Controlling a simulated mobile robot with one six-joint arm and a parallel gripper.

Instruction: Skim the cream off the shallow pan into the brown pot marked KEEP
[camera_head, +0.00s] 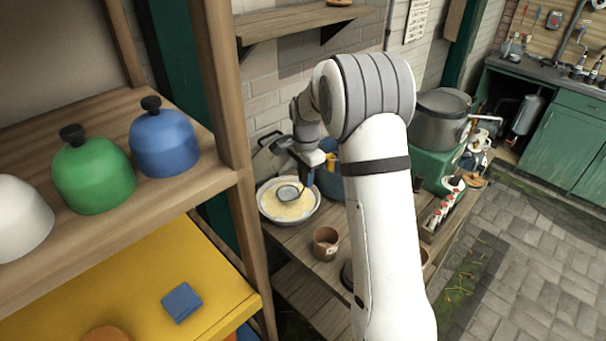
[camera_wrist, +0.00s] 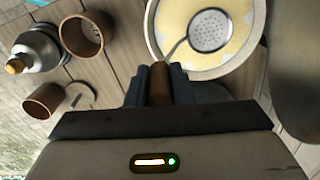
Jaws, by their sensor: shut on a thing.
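My gripper (camera_head: 305,172) is shut on the brown handle (camera_wrist: 159,88) of a skimmer. The skimmer's round perforated head (camera_wrist: 209,30) is over the pale yellow cream in the shallow white pan (camera_wrist: 228,70); I cannot tell whether it touches the cream. In the head view the skimmer head (camera_head: 289,193) shows over the pan (camera_head: 270,212) too. A brown pot (camera_head: 325,243) stands right of the pan, with a small pale mark that I cannot read. In the wrist view two brown pots (camera_wrist: 84,37) (camera_wrist: 43,101) show; no KEEP marking is legible.
A blue container (camera_head: 328,184) stands close behind the pan. A large steel pot (camera_head: 440,122) is to the right.

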